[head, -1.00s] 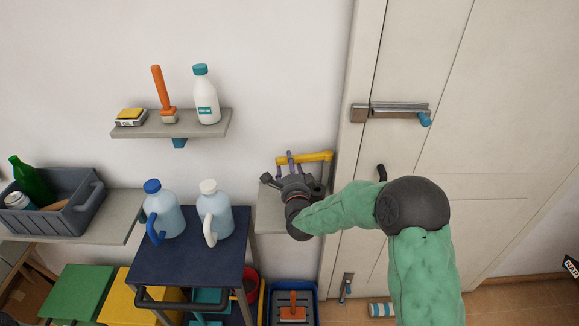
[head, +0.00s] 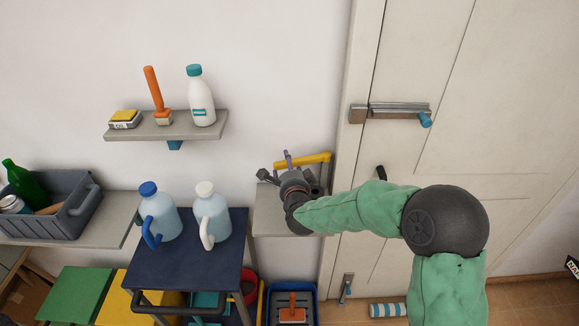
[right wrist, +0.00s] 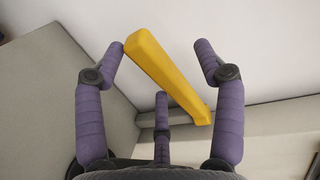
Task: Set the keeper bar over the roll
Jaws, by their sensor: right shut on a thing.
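The yellow bar (head: 303,159), which I take as the keeper bar, is by the wall above a small grey shelf (head: 275,222), left of the door frame. My right gripper (head: 288,161), with purple fingers, is shut on it. In the right wrist view the bar (right wrist: 165,70) runs slanted between the fingers (right wrist: 163,52), its near end close to the left fingertip and its far end bent down. The arm and gripper hide part of the small shelf. I cannot make out a roll under the bar. My left gripper is not in view.
A dark blue table (head: 188,262) with two jugs stands left of the small shelf. A grey crate (head: 65,222) is at far left. The door (head: 450,150) is on the right; a striped roll (head: 387,310) lies on the floor.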

